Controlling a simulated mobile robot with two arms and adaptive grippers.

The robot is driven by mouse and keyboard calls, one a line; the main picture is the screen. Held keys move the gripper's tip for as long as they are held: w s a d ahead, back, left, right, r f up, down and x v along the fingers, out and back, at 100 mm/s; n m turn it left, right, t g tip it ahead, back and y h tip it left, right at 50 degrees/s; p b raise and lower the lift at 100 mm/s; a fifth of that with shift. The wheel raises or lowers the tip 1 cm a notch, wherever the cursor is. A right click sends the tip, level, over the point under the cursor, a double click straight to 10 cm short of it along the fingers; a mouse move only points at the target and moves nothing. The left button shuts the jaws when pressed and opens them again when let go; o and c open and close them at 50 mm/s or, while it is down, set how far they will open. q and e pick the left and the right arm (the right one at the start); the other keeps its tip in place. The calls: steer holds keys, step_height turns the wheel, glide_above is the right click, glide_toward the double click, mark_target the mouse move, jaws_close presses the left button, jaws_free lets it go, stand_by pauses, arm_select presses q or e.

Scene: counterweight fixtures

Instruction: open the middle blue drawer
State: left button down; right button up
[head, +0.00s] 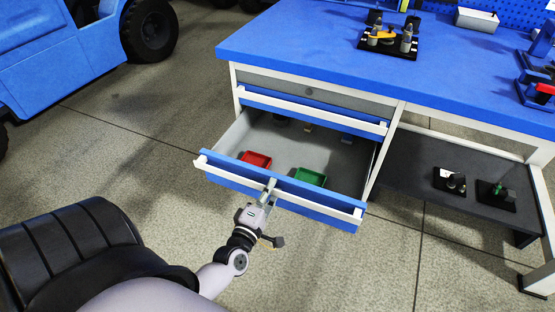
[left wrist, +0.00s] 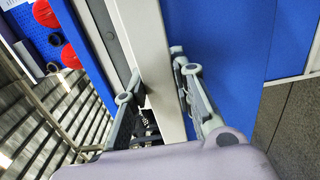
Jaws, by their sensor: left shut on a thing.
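A blue drawer (head: 322,191) stands pulled well out of the workbench in the head view, under a shut blue drawer (head: 300,112). Its white bar handle (head: 228,174) runs along the front. My left gripper (head: 269,188) is shut on this handle near its middle. In the left wrist view the fingers (left wrist: 158,88) lie on both sides of the white handle (left wrist: 160,50). Inside the drawer are a red tray (head: 256,160), a green tray (head: 309,177) and small items near the back. Whether another drawer lies below is hidden. My right gripper is out of view.
The blue benchtop (head: 300,45) carries a black fixture (head: 388,42) and a white bin (head: 477,20). A dark lower shelf (head: 415,170) at the right holds small fixtures. A blue vehicle (head: 60,45) stands at the upper left. The floor before the drawer is clear.

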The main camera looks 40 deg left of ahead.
arm_select(q)
steer(key=shift+p+v, duration=0.35)
steer(key=shift+v, duration=2.65)
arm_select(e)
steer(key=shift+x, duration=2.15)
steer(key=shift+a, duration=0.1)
arm_select(q)
steer(key=c, duration=1.3)
jaws_free()
steer(key=shift+w, duration=0.1)
steer(key=v, duration=1.2)
steer(key=shift+d, duration=0.1)
